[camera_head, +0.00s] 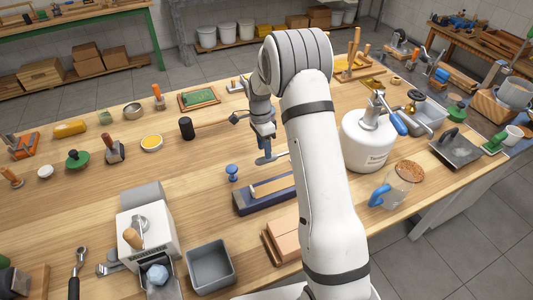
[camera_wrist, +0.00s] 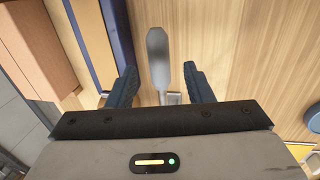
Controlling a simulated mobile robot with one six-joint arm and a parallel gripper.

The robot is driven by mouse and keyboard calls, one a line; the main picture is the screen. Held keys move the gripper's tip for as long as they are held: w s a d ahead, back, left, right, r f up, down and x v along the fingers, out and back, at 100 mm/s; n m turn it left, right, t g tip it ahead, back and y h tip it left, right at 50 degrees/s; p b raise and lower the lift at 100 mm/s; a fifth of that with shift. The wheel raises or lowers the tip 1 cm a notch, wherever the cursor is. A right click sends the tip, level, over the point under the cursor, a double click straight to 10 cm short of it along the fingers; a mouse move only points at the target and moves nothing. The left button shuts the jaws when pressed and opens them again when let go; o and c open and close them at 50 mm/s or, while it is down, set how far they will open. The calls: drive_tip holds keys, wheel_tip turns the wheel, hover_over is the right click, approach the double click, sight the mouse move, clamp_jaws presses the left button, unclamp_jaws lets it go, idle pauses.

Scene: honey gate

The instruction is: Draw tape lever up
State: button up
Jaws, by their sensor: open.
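I cannot tell for sure which part is the tape lever. A white box-shaped device (camera_head: 152,226) at the lower left carries a grey arm with a wooden knob (camera_head: 132,238). A white round tank (camera_head: 367,140) at the right carries a blue-handled lever (camera_head: 391,113), tilted. My gripper (camera_head: 266,148) is over the middle of the bench, away from both. In the wrist view my gripper (camera_wrist: 160,86) is open, with a grey flat-bladed piece (camera_wrist: 158,55) showing between and beyond its fingers. Whether the fingers touch that piece is unclear.
A long blue block (camera_head: 262,201) with a wooden top lies below my gripper, with a blue knob (camera_head: 232,171) beside it. A grey open bin (camera_head: 210,267) and a jar with a blue handle (camera_head: 398,187) stand nearby. Bare wood lies at centre left.

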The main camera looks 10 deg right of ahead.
drive_tip(key=shift+s+f, duration=0.2)
drive_tip(key=shift+f, duration=0.7)
drive_tip(key=shift+s+f, duration=0.2)
drive_tip(key=shift+f, duration=0.7)
clamp_jaws()
drive_tip(key=shift+d+r, duration=0.1)
